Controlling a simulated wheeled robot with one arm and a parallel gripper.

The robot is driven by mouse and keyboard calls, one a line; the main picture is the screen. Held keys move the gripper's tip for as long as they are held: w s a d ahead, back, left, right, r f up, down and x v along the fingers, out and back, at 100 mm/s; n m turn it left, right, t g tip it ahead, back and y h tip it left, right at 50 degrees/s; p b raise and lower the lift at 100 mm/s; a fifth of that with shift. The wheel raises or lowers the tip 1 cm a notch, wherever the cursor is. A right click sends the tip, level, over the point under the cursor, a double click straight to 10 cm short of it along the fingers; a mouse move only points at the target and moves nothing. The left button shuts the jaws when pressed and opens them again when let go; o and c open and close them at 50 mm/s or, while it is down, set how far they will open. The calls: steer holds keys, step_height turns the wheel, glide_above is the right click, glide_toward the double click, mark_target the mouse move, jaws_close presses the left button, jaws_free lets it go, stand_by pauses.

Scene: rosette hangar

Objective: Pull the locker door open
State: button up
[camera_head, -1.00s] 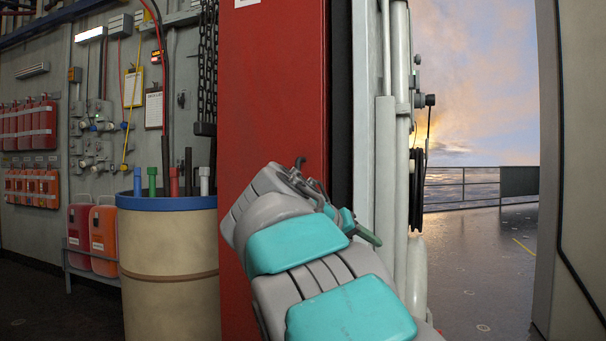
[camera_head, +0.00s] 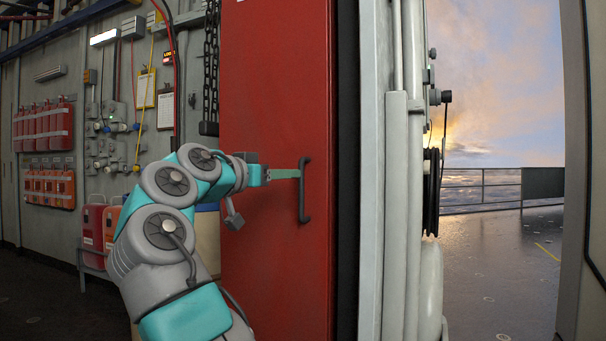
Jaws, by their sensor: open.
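The locker door (camera_head: 275,90) is a tall red panel in the middle of the head view. A dark vertical bar handle (camera_head: 304,190) stands near its right edge. My gripper (camera_head: 297,173) reaches in from the left, with its green fingers pointing right at the upper part of the handle. It is open. The fingertips are at or very near the bar; I cannot tell whether they touch it. The door looks shut, though its edges do not show clearly.
A beige drum (camera_head: 208,240) stands left of the door, mostly behind my arm. Red jerrycans (camera_head: 93,228) stand on a low rack further left. Pale pipes (camera_head: 405,200) run up right of the door. Open deck floor (camera_head: 500,270) lies beyond on the right.

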steer(key=p+x, duration=0.1)
steer(key=x, duration=0.6)
steer(key=shift+w, duration=0.1)
steer(key=shift+c, duration=0.2)
jaws_close()
stand_by(1.1)
